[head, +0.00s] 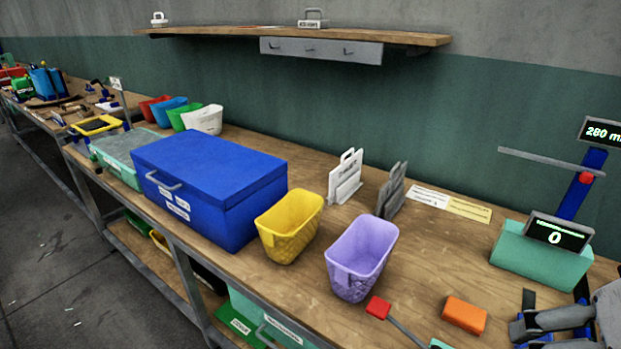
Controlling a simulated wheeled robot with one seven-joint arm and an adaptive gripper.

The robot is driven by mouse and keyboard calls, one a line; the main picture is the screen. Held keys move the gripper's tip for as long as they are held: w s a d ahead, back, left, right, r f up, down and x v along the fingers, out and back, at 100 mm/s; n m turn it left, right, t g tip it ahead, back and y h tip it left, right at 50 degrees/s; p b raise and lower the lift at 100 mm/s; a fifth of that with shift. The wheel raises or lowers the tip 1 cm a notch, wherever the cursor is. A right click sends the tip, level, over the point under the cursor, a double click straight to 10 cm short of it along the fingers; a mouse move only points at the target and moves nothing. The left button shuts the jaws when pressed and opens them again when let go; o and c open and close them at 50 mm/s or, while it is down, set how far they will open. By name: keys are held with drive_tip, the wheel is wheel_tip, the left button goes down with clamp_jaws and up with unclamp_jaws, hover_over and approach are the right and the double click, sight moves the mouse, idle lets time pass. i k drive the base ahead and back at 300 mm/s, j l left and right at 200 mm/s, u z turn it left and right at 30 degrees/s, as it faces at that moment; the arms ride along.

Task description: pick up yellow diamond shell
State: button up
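A yellow tub with a diamond-like textured outside (283,243) stands upright on the wooden bench, to the right of a big blue box; it looks empty and matches the yellow diamond shell. A similar lilac tub (352,285) stands just to its right, apart from it. My gripper (523,318) shows only partly at the lower right edge, well to the right of the yellow tub and apart from it. Its fingers are cut off and seen at an angle, so their opening is unclear. I see nothing held in it.
The blue lidded box (207,185) stands close left of the yellow tub. White (346,176) and grey (392,190) upright plates stand behind. An orange block (465,314), a red-headed tool (379,307) and a teal scale (541,255) lie right. Bare bench (425,255) lies between.

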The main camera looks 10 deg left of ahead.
sight(289, 227)
drive_tip(key=k+u, duration=0.1)
drive_tip(key=u, duration=0.7)
drive_tip(key=z, duration=1.85)
drive_tip(key=u, duration=1.85)
drive_tip(key=i+j+z, duration=0.45)
drive_tip(key=j+z, duration=0.25)
drive_tip(key=j, duration=0.15)
drive_tip(key=i+j+z, duration=0.2)
drive_tip(key=j, duration=0.2)
drive_tip(key=j+z, duration=0.25)
drive_tip(key=i+j, duration=0.05)
drive_tip(key=j, duration=0.05)
